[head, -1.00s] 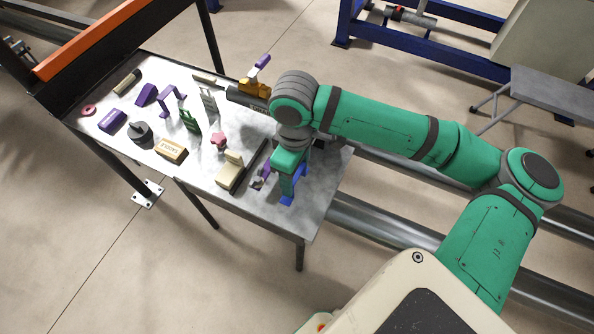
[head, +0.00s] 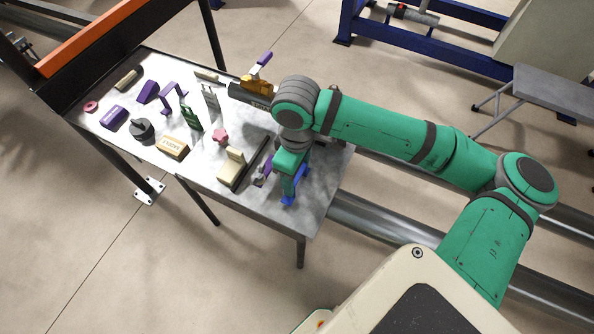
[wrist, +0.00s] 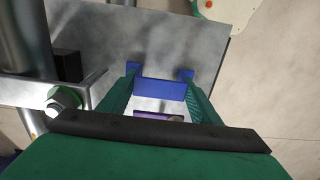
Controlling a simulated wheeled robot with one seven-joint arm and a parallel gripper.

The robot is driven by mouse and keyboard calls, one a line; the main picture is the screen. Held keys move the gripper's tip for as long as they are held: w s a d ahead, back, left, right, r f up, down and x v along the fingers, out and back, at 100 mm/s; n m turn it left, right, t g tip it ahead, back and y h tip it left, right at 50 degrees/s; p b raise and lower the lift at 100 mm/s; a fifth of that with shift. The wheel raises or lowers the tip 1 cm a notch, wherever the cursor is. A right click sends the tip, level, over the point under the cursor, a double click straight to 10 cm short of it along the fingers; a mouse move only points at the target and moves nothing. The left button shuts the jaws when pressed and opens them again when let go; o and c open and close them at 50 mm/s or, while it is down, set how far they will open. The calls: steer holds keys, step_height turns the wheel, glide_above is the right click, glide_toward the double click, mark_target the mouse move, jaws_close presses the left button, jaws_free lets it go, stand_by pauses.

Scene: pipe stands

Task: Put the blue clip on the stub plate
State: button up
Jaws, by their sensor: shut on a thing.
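My gripper (wrist: 159,98) points down over the near right end of the table, its two green fingers shut on the blue clip (wrist: 160,88). The clip is a short blue bar with small raised ends, held across between the fingers. In the head view, blue parts of the clip (head: 288,200) show below my wrist. I cannot tell whether it touches the table. A grey metal plate with a hex-headed stub (wrist: 65,99) lies left of the fingers in the wrist view. It may be the stub plate; my arm hides that area in the head view.
A purple and grey part (head: 262,171) lies just left of my gripper, near a cream block on a dark base (head: 236,168). A clamp with a purple handle (head: 262,62) stands behind. Several small parts fill the table's left half; the front right corner (head: 312,215) is bare.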

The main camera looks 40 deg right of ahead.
steer(key=shift+f, duration=0.45)
steer(key=o, duration=0.7)
steer(key=o, duration=0.6)
steer(key=shift+r, duration=0.1)
steer(key=shift+r, duration=3.4)
